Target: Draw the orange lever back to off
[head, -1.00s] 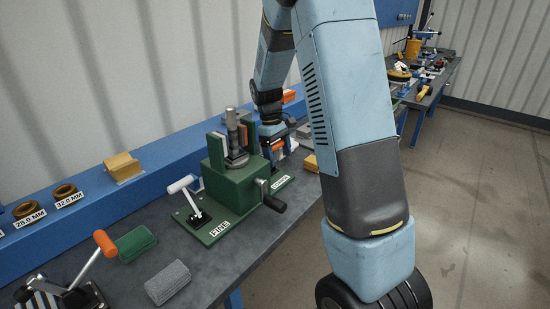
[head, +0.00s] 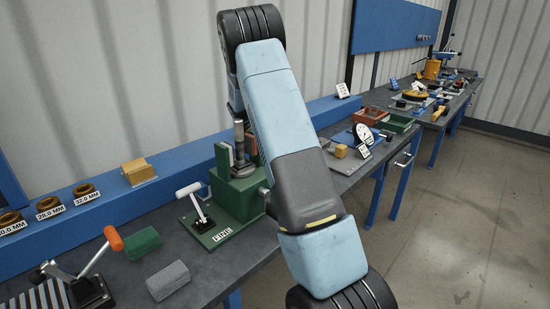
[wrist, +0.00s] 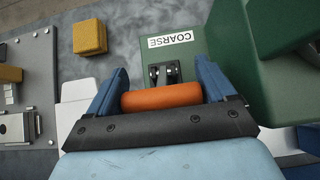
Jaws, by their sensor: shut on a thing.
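In the wrist view, the orange lever's grip (wrist: 162,97) lies crosswise between the two blue fingers of my gripper (wrist: 162,70). My gripper is shut on it. The lever's black pivot bracket (wrist: 164,74) sits on the green base, beside the COARSE label (wrist: 171,39). In the head view, the green fixture (head: 236,196) stands on the bench, but my arm hides my gripper and this lever. The lever's exact angle is hard to tell.
A white-handled lever (head: 192,196) stands on the fixture's near side. Another lever with an orange tip (head: 113,238) is at the front left, by a green block (head: 141,243) and a grey block (head: 168,280). A yellow block (wrist: 90,37) lies near my gripper.

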